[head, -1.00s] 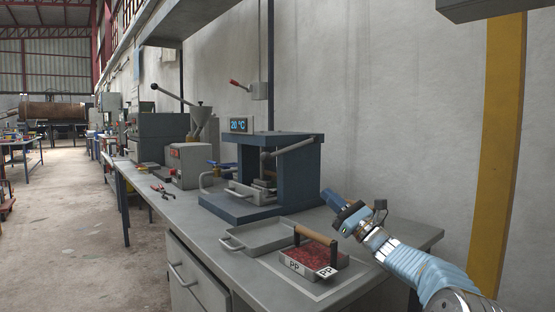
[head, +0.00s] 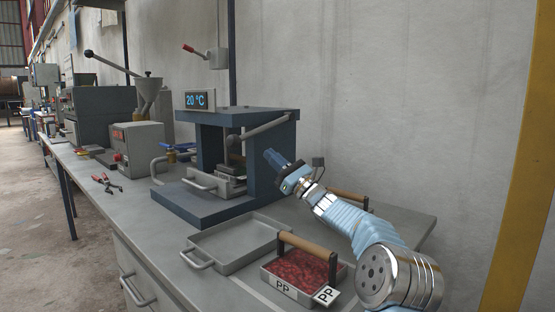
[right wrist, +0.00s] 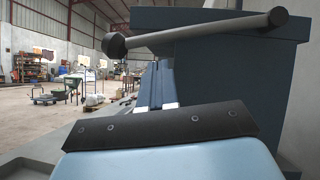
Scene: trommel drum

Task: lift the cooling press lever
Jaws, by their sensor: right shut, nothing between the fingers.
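The cooling press (head: 262,185) is a dark blue frame on the bench with a "20 °C" display (head: 199,99) on top. Its lever (head: 265,128) is a grey bar with a round dark knob, on the near right side. The bar slopes down to the left from its pivot at the upper right. In the right wrist view the lever (right wrist: 195,32) crosses above my fingers, knob at left. My right gripper (head: 270,156) is shut and empty, just below and in front of the lever, apparently apart from it. It also shows in the right wrist view (right wrist: 160,78). My left gripper is out of view.
An empty grey tray (head: 236,243) and a handled mould of red granules marked PP (head: 300,268) sit before the press. Another wooden handle (head: 347,197) shows behind my arm. Red-handled pliers (head: 107,184) and a grey machine (head: 138,148) are at left.

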